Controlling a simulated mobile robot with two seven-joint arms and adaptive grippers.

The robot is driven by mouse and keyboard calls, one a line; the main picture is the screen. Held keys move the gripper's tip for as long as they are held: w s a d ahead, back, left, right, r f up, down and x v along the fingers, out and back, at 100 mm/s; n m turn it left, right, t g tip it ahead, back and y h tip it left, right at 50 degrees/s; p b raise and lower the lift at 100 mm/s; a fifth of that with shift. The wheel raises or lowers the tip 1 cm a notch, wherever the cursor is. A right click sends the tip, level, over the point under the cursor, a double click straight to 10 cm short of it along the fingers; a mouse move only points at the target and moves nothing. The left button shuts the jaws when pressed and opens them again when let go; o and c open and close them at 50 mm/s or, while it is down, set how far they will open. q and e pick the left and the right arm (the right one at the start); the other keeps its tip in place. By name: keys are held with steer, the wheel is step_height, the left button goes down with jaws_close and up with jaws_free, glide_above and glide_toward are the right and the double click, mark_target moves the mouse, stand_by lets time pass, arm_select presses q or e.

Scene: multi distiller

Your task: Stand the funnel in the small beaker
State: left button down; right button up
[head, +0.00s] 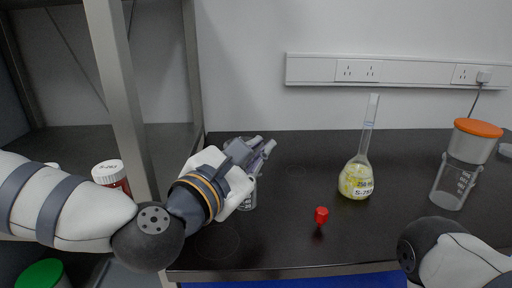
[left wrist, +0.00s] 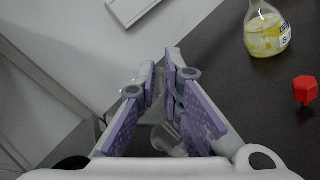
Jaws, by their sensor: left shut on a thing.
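My left gripper (head: 268,147) reaches over the left part of the black bench and is shut on the clear funnel. In the left wrist view the funnel (left wrist: 156,108) shows as a see-through cone between the purple finger pads of the gripper (left wrist: 168,72). The small glass beaker (head: 250,194) stands on the bench below the gripper, partly hidden by it. It also shows faintly between the fingers in the left wrist view (left wrist: 168,139). The funnel's lower end is hard to make out, so I cannot tell whether it is inside the beaker. My right gripper is out of view.
A flask with yellow contents (head: 356,181) stands mid-bench, with a red stopper (head: 321,215) in front. A larger beaker (head: 452,190) and an orange-lidded jar (head: 473,143) are at the right. A metal shelf post (head: 124,95) rises left of my gripper.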

arm_select(q)
steer(key=shift+f+b, duration=0.8)
steer(key=shift+f, duration=1)
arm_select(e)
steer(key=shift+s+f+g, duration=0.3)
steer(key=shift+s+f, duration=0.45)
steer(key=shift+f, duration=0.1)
arm_select(q)
steer(key=c, duration=1.7)
jaws_free()
steer(key=shift+o, duration=0.2)
steer(key=shift+f, duration=0.1)
steer(key=v, duration=0.7)
steer(key=shift+s+a, duration=0.1)
steer(key=shift+s, duration=0.2)
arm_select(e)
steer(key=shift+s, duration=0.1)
